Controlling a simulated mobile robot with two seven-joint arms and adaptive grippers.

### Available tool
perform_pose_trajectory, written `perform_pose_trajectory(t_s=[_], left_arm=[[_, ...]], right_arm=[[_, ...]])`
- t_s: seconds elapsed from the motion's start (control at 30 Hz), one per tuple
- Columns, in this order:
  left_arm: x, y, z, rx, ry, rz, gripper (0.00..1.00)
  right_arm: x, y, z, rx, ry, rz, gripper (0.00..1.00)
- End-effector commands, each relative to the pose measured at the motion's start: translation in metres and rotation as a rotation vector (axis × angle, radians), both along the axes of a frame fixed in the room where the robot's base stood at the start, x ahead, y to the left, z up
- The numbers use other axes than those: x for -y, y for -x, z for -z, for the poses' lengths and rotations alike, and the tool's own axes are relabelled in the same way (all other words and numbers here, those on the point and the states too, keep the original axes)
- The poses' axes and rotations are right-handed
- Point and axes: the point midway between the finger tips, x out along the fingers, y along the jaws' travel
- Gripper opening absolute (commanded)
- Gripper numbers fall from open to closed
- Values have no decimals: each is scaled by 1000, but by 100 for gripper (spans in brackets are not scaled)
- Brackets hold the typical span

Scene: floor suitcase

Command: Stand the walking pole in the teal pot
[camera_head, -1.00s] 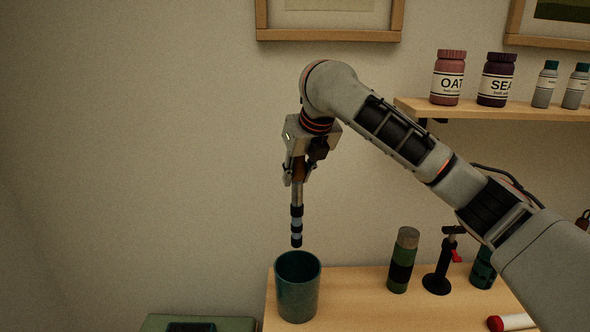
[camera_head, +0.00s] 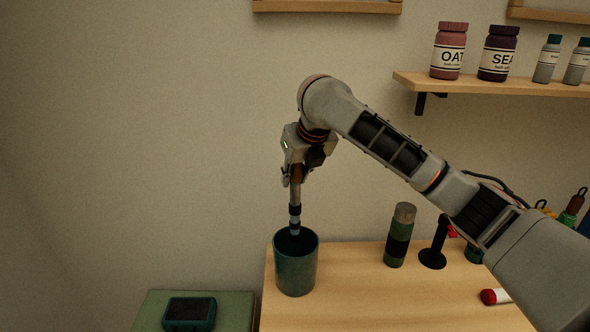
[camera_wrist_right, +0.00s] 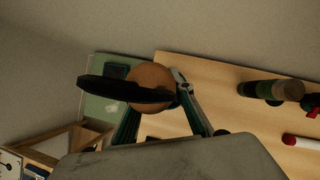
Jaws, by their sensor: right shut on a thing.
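The walking pole (camera_head: 295,212) hangs upright below my right gripper (camera_head: 294,176), which is shut on it near its brown grip. The pole's lower end is inside the mouth of the teal pot (camera_head: 296,270), and its tip is hidden by the pot's wall. The pot stands upright at the left end of the wooden table. In the right wrist view the round brown top of the pole (camera_wrist_right: 150,85) and its dark strap lie between the fingers; the pot is not visible there. My left gripper is not in view.
A green-and-black cylinder (camera_head: 399,236), a black stand (camera_head: 434,246) and a red-and-white tube (camera_head: 494,297) are on the table (camera_head: 370,290) to the right. A shelf (camera_head: 490,84) holds jars and bottles. A green case (camera_head: 234,308) sits lower left.

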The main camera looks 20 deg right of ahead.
Motion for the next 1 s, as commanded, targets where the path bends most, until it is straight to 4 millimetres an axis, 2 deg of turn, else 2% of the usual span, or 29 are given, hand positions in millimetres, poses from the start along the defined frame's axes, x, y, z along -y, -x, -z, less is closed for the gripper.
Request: perform_pose_trajectory(t_s=[1.0], left_arm=[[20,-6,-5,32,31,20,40]], right_arm=[[0,0,74,0,1,-1,0]])
